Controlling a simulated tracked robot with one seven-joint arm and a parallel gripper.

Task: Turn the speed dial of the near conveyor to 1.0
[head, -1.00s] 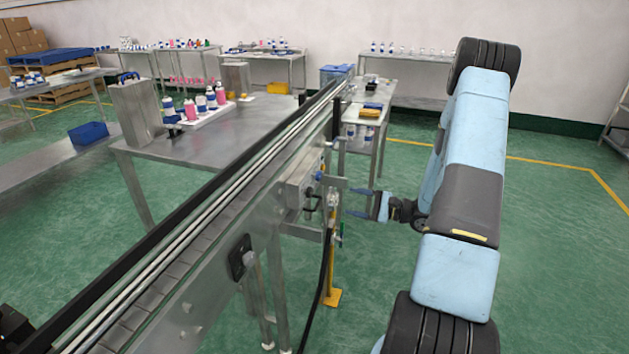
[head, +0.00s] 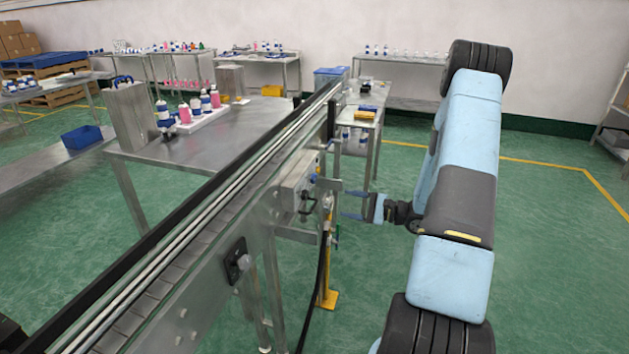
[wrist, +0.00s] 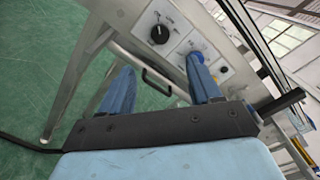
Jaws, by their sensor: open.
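The near conveyor (head: 205,240) runs from the lower left up toward the middle of the head view. Its control box (head: 296,187) is on the side facing my arm. In the wrist view a round black dial (wrist: 159,34) with a pale pointer mark sits on the grey panel (wrist: 180,17); its setting is too small to read. My gripper (head: 352,204) is open and empty, to the right of the box and apart from it. In the wrist view my gripper (wrist: 160,88) has its blue fingers spread below the panel, with the dial above and between them.
A blue round knob (wrist: 196,57) sits behind the right fingertip. A black bar handle (wrist: 156,82) projects between the fingers. A yellow post (head: 327,270) and a black hose (head: 314,290) stand below the box. The green floor right of my arm is clear.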

